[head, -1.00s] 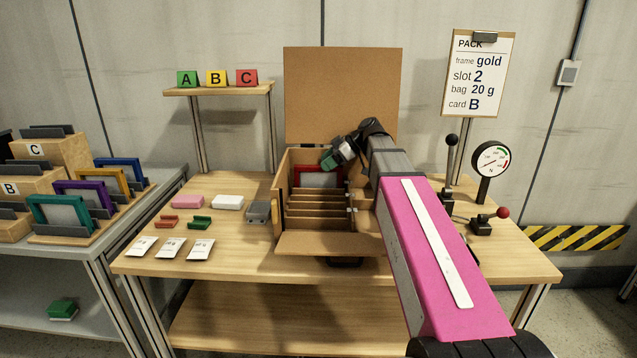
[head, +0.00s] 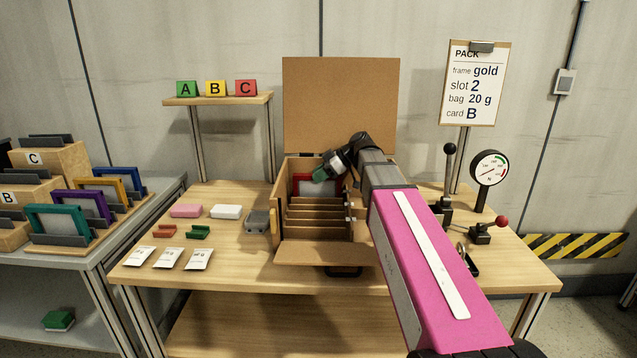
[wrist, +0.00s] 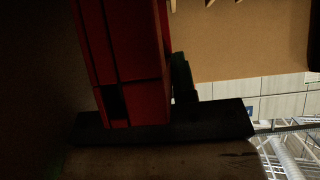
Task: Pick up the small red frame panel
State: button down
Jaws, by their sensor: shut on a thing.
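The red frame panel (head: 308,188) stands in the rear of the open cardboard box (head: 327,254), behind the dividers. Its upper edge and part of a grey face show in the head view. My gripper (head: 319,174) reaches into the box from the upper right, its green tip at the panel's top edge. It is shut on the panel. In the dark wrist view, the red panel (wrist: 130,60) fills the upper left, above a dark bar that I cannot identify. The panel's lower part is hidden in the box.
The box's raised lid (head: 341,105) stands behind my gripper. Levers (head: 448,185) and a dial gauge (head: 489,168) stand on the right. Framed panels (head: 60,222) stand on the left shelf.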

notch_tip(320, 180, up, 9)
jog(key=shift+r, duration=0.4)
jog(key=shift+s, duration=0.1)
